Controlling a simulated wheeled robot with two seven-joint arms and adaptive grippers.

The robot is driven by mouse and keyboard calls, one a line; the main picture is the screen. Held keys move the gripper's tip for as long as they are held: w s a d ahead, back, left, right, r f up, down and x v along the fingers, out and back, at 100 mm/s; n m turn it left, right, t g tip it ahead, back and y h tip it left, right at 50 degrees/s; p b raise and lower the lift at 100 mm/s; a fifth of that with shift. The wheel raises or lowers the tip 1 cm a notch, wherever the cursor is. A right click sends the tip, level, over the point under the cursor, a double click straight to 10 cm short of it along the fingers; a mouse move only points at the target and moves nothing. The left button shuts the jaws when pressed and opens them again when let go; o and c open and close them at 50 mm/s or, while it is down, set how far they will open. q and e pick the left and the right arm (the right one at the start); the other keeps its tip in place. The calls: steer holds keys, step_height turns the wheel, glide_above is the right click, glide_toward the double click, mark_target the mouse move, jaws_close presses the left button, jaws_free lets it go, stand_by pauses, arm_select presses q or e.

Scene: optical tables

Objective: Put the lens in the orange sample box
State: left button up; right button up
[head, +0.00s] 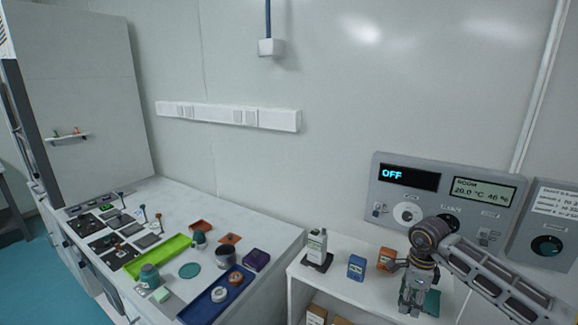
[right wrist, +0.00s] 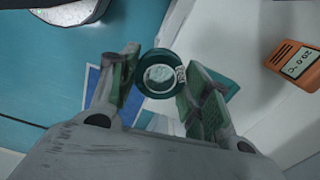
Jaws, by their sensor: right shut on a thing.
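My right gripper (head: 408,296) is at the right of the head view, above the white side bench. In the right wrist view its fingers (right wrist: 160,90) are shut on a round lens in a dark green ring mount (right wrist: 160,73), held at the fingertips. I cannot make out the lens in the head view. My left gripper is not in view.
A teal mat (head: 432,302) lies below the gripper. The large table holds a blue tray (head: 200,308) and a green tray (head: 172,248).

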steer(key=n, duration=0.5)
steer(key=shift+s+a+f+n, duration=0.1)
steer(key=shift+f+n, duration=0.1)
steer(key=shift+n, duration=0.1)
steer(key=n, duration=0.5)
steer(key=shift+s+a+f, duration=0.15)
steer(key=shift+a+f, duration=0.15)
steer(key=shift+f, duration=0.05)
steer(key=n, duration=0.3)
steer(key=a+n, duration=0.1)
steer(key=shift+s+f+n, duration=0.15)
steer(key=shift+f+n, duration=0.2)
steer(key=shift+n, duration=0.05)
steer(key=a+n, duration=0.7)
steer(key=a, duration=0.3)
steer(key=shift+a, duration=0.15)
steer(key=shift+f, duration=0.15)
steer(key=s+f, duration=0.4)
steer(key=f, duration=0.1)
steer(key=shift+s+f, duration=0.35)
